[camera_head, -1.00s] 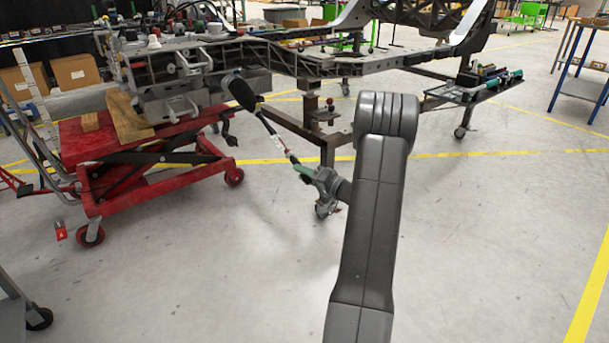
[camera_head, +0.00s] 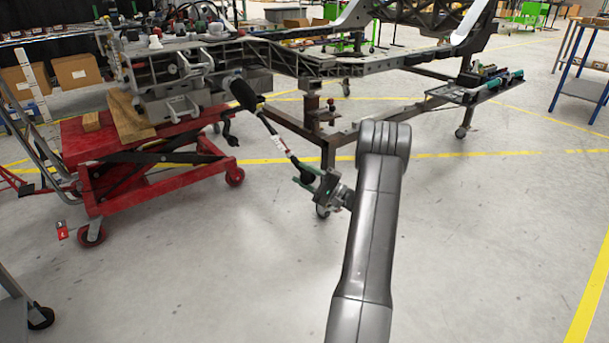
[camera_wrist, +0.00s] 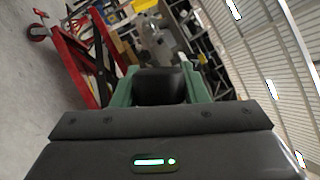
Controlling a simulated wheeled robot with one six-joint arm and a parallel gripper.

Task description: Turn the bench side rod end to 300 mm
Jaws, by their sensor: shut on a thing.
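A thin dark rod (camera_head: 272,133) slants down in the head view from a black, thicker upper part (camera_head: 243,94) near the chassis bench (camera_head: 290,60). Its lower end meets my gripper (camera_head: 308,176), which is shut on the black rod end. In the wrist view the green fingers of my gripper (camera_wrist: 160,88) stand on both sides of a black rounded block, the rod end (camera_wrist: 160,86). The rest of the rod is hidden behind that block in the wrist view. I cannot read any length on the rod.
A red lift cart (camera_head: 140,150) with wooden blocks stands left of the rod, and also shows in the wrist view (camera_wrist: 75,55). A steel stand on castors (camera_head: 326,140) is just behind the rod. The floor at the front right is clear.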

